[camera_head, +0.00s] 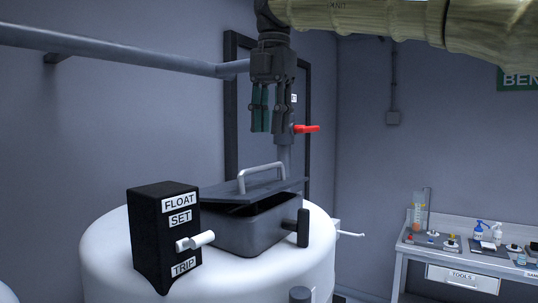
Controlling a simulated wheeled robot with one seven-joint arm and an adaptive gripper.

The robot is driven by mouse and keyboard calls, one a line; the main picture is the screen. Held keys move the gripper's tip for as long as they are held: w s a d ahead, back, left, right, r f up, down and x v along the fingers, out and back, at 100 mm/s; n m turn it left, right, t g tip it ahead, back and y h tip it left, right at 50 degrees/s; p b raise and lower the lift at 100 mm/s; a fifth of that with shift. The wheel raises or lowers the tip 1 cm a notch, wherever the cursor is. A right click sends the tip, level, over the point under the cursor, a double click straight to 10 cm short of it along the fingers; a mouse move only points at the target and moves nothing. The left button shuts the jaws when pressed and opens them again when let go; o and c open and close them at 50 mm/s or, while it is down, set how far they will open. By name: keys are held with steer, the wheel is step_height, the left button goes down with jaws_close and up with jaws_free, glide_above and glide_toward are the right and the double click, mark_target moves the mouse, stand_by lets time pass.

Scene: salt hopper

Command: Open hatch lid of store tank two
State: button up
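The store tank is white and round-topped (110,245), and a dark hatch box stands on its top (255,235). The dark hatch lid (225,191) lies tilted over the box, with a dark gap between its near edge and the box rim, so it looks slightly ajar. A grey bar handle (262,170) stands up from the lid. My gripper (267,131) hangs above the handle, fingers pointing down, apart from it and empty. Its fingers look parted, seen at an angle. No tank number shows.
A black box marked FLOAT SET TRIP (165,240) with a white lever stands left of the hatch. A red-handled valve (306,129) is behind my gripper. A tool bench (450,258) is at the right.

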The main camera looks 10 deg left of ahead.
steer(key=f, duration=0.3)
steer(key=f+p, duration=0.1)
steer(key=f, duration=0.2)
steer(key=shift+s+a+f+p, duration=0.15)
steer(key=shift+s+p, duration=0.05)
steer(key=shift+p, duration=0.1)
steer(key=shift+w+f, duration=0.15)
steer(key=shift+f, duration=0.3)
steer(key=shift+s, duration=0.3)
steer(key=shift+w, duration=0.15)
jaws_close()
